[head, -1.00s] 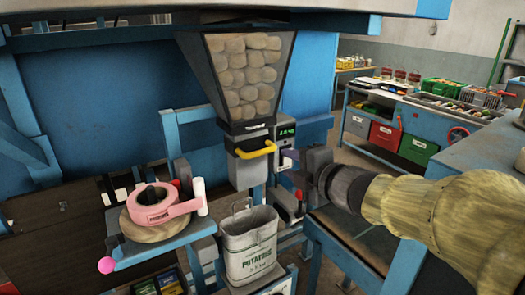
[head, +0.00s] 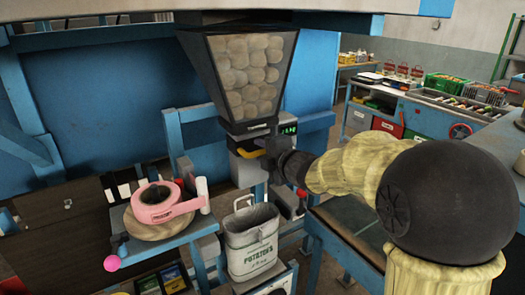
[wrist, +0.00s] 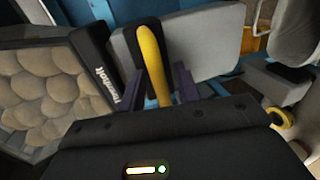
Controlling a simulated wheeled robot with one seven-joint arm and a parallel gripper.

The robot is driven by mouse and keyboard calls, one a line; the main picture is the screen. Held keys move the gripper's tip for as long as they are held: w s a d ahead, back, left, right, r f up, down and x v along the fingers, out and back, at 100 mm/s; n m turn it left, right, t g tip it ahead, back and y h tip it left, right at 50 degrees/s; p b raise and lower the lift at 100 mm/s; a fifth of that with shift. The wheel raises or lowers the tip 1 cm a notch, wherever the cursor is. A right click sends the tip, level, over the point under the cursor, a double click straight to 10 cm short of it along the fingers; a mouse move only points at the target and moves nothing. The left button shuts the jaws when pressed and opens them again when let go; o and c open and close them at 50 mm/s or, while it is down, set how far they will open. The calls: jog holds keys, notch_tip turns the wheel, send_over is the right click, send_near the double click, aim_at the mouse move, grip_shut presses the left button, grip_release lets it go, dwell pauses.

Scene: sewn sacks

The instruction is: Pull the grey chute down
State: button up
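The grey chute (head: 246,173) hangs under the hopper, with a yellow handle (head: 245,151) on its front. In the wrist view the chute (wrist: 207,42) is a grey panel, and the handle (wrist: 150,55) runs upward between my two fingers. My gripper (head: 266,150) is at the chute's front and hides the handle's right part in the head view. Its fingers are apart, one on each side of the handle, with visible gaps to it. A white sack (head: 251,242) lettered for potatoes stands upright and open below the chute.
The hopper (head: 243,80) full of potatoes is above. A blue side shelf (head: 160,250) at the left carries a pink tape dispenser (head: 157,205). A green display (head: 288,129) sits right of the chute. A bench stands at the right.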

grip_shut()
jog(key=shift+f, duration=0.1)
notch_tip(320, 180, down, 16)
jog(key=b, duration=1.7)
jog(key=shift+f, duration=0.35)
jog(key=shift+c, duration=0.5)
grip_release()
jog(key=shift+o, duration=0.5)
jog(key=shift+r, duration=0.2)
